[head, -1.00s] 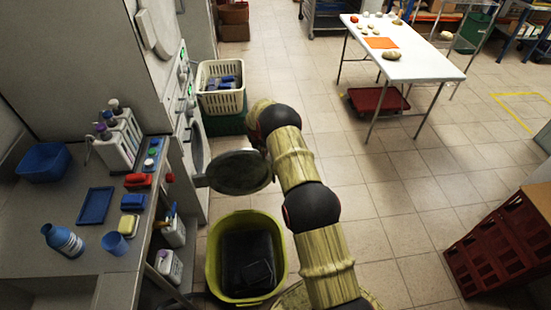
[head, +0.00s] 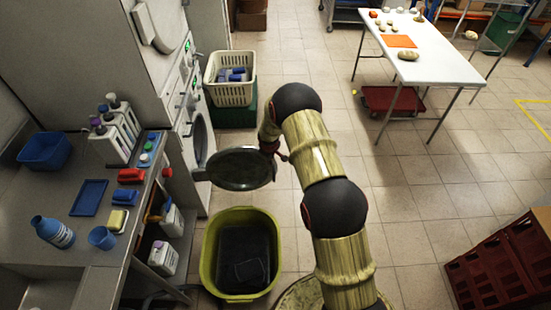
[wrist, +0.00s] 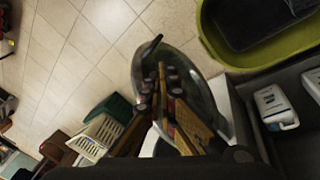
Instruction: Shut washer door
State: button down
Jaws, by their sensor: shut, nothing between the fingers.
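The washer (head: 195,135) stands at the left with its round opening facing right. Its round, dark glass door (head: 238,172) stands open, swung out into the aisle and joined to the washer at its left side. My gripper (head: 281,157) is at the door's free right edge in the head view. Its fingertips are small there, and I cannot tell whether they touch the door. In the wrist view my gripper (wrist: 160,72) is shut with nothing in it, in front of the door (wrist: 205,92), which is partly hidden behind the fingers.
A yellow-green tub (head: 210,262) stands on the floor just below the door. A cream basket (head: 230,92) on a green crate stands beyond it. A counter (head: 40,200) with bottles is at the left. A white table (head: 445,68) and red crates (head: 505,265) are at the right. The floor between is clear.

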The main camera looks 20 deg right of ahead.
jog(key=w+d+f+m+b, duration=0.2)
jog(key=w+f+m, duration=0.6)
jog(key=f+m, duration=0.1)
jog(key=shift+d+f+t, duration=0.4)
dwell(0.5)
dwell(0.4)
